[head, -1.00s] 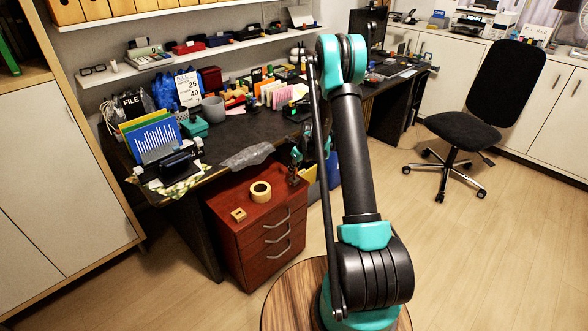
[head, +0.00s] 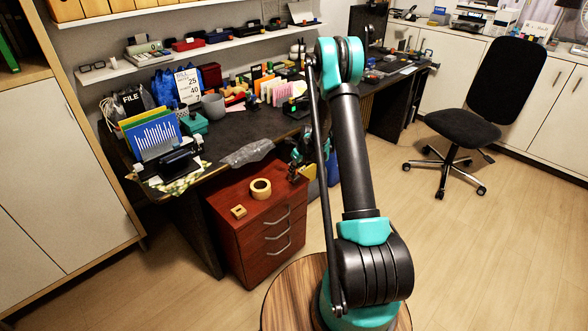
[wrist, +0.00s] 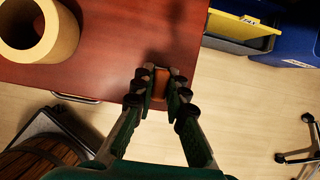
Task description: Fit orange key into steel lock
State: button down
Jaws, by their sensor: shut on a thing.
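My gripper (wrist: 158,90) is shut on a small orange-brown piece (wrist: 160,82), which I take to be the orange key. Only its top part shows between the fingertips; its lower part and shape are hidden. In the wrist view it is over the right edge of the red-brown cabinet top (wrist: 120,45). In the head view my gripper (head: 298,168) is small and dark, at the cabinet's back right corner, partly against the desk. I cannot make out the steel lock in either view.
A tape roll (head: 260,189) and a small wooden block (head: 238,211) lie on the cabinet top. A clear plastic bag (head: 247,153) hangs over the desk edge. A yellow-and-grey bin (wrist: 240,32) and a blue bin (wrist: 290,42) stand beyond the cabinet. The floor to the right is open up to the chair (head: 465,125).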

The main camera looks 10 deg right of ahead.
jog(key=shift+f, duration=0.4)
jog(key=c, duration=1.5)
grip_release()
jog(key=shift+o, duration=0.2)
jog(key=v, duration=1.2)
